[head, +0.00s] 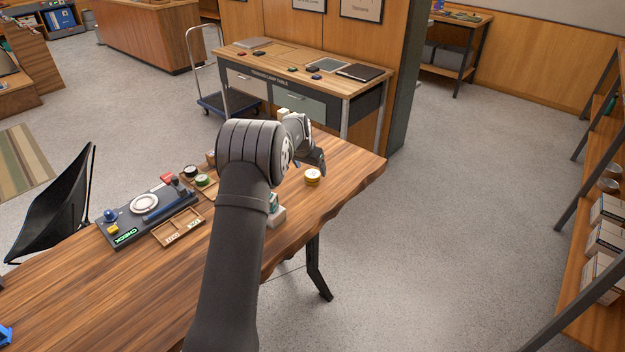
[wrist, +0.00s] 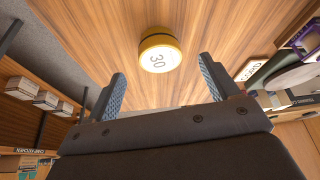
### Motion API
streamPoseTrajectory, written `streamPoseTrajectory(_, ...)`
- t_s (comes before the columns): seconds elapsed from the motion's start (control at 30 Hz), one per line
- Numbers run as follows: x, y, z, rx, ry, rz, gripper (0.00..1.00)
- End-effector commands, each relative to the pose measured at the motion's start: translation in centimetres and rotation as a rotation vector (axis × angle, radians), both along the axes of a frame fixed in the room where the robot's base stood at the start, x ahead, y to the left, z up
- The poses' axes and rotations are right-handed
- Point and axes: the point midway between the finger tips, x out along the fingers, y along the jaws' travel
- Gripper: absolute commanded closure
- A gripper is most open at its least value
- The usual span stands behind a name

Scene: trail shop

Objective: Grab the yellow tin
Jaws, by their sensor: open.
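The yellow tin (head: 312,177) is a small round tin with a pale lid and a dark band, standing upright on the wooden table near its right edge. In the wrist view the tin (wrist: 158,50) shows "30" on its lid and lies ahead of and between the fingertips, apart from them. My gripper (wrist: 160,80) is open and empty, with its two blue textured fingers spread wide.
A grey tray (head: 125,233) with a "CHECK" label, a wooden divided box (head: 178,227) and small tins, including a green-labelled one (head: 204,181), sit left of my arm. A small whitish object (head: 276,217) stands beside my arm. The table around the tin is clear.

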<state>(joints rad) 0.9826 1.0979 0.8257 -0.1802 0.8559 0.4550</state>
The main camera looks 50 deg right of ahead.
Motion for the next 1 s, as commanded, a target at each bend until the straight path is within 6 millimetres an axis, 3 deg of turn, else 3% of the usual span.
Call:
streamPoseTrajectory(0.23,0.3,-1.2,-3.1,0.001,-0.001,0.000,0.20)
streamPoseTrajectory(0.57,0.4,-1.4,-3.5,0.000,-0.001,0.002,0.20)
streamPoseTrajectory(0.8,0.4,-1.4,-3.5,0.000,-0.001,0.001,0.67)
streamPoseTrajectory(1.0,0.4,-1.4,-3.4,0.000,-0.001,0.001,0.67)
